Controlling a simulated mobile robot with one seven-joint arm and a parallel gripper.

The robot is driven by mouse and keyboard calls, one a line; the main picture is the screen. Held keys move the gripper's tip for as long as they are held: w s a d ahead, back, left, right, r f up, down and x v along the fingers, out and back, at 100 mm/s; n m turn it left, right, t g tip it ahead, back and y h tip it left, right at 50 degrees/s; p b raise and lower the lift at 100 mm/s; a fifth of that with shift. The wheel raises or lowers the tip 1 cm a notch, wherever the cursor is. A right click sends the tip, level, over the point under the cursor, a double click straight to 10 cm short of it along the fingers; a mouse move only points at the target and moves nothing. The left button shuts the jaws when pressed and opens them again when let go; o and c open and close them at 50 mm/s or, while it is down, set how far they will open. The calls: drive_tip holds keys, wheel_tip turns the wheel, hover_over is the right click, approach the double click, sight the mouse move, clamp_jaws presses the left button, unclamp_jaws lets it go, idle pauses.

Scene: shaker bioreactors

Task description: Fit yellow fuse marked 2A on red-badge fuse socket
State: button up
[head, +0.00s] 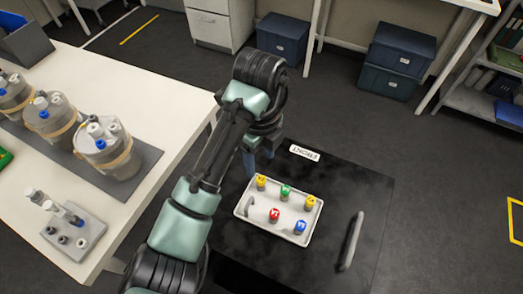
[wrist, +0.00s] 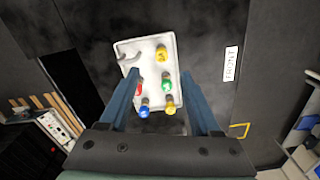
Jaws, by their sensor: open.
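Two yellow fuses stand in a white tray, one at its back left corner (head: 262,182) and one at its right end (head: 310,202). In the wrist view they show at the far end (wrist: 161,54) and near end (wrist: 169,106). Their markings are too small to read, so I cannot tell which is 2A. My gripper (wrist: 160,74) is open and empty, its blue fingers pointing toward the tray. In the head view the fingers are just behind the tray's left back corner, partly hidden by my arm. I cannot make out a red-badge fuse socket.
The white tray (head: 241,211) also holds green (head: 285,191), red (head: 274,214) and blue (head: 299,226) fuses. It lies on a black top (head: 325,200) with a grey handle (head: 351,241). A pale bench (head: 165,150) at left carries several vessels and a small grey block (head: 73,228).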

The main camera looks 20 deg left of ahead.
sight(261, 179)
wheel_tip(261, 179, down, 8)
drive_tip(key=b, duration=0.4)
drive_tip(key=shift+w+f, duration=0.1)
drive_tip(key=shift+f, duration=0.85)
clamp_jaws()
drive_tip(key=shift+r+p, duration=1.4)
drive_tip(key=shift+p, duration=0.3)
drive_tip(key=shift+r+p, duration=1.4)
drive_tip(key=shift+p, duration=0.2)
